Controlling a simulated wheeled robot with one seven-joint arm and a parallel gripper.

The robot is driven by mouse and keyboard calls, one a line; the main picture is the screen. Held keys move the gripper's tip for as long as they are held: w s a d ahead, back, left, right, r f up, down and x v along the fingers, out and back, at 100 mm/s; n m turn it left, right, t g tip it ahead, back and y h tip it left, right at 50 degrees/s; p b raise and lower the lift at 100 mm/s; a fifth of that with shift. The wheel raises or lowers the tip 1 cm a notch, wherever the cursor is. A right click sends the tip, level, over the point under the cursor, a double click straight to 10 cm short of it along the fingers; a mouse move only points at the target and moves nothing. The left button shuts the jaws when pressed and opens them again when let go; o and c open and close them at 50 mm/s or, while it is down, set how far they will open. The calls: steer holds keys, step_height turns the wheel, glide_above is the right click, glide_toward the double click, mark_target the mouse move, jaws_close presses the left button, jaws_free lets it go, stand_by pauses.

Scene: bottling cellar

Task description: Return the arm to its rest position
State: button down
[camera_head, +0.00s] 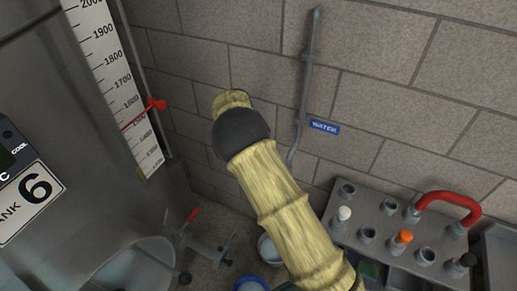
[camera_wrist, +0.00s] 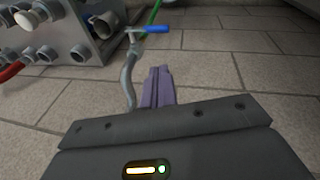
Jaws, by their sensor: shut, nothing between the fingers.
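My arm (camera_head: 285,215) in a beige ribbed sleeve with a dark joint rises from the bottom of the head view, in front of the block wall. My gripper (camera_wrist: 158,76) shows in the wrist view as two purple fingers pressed together beyond the dark wrist housing. It is shut with nothing held. In the head view I cannot make out the gripper.
A port panel (camera_head: 370,234) with a red bend (camera_head: 450,203) stands at right. A steel tank (camera_head: 95,130) with a red-marked scale (camera_head: 110,70) fills the left. A grey pipe (camera_head: 306,85) runs up the wall. A manway door (camera_head: 140,265) is at lower left.

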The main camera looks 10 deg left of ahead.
stand_by(0.3)
steer(key=s+d+r+y, duration=0.1)
steer(key=s+d+r, duration=0.3)
steer(key=d, duration=0.4)
steer(key=s+d+r+y, duration=0.1)
steer(key=s+d+r, duration=0.25)
steer(key=d, duration=0.55)
steer(key=s+d+r+n, duration=0.1)
steer(key=s+d, duration=0.3)
steer(key=s, duration=0.6)
steer(key=s+d+r+n+t+y, duration=0.1)
steer(key=s+d, duration=0.3)
steer(key=s, duration=0.6)
steer(key=shift+r, duration=0.75)
steer(key=shift+a, duration=0.1)
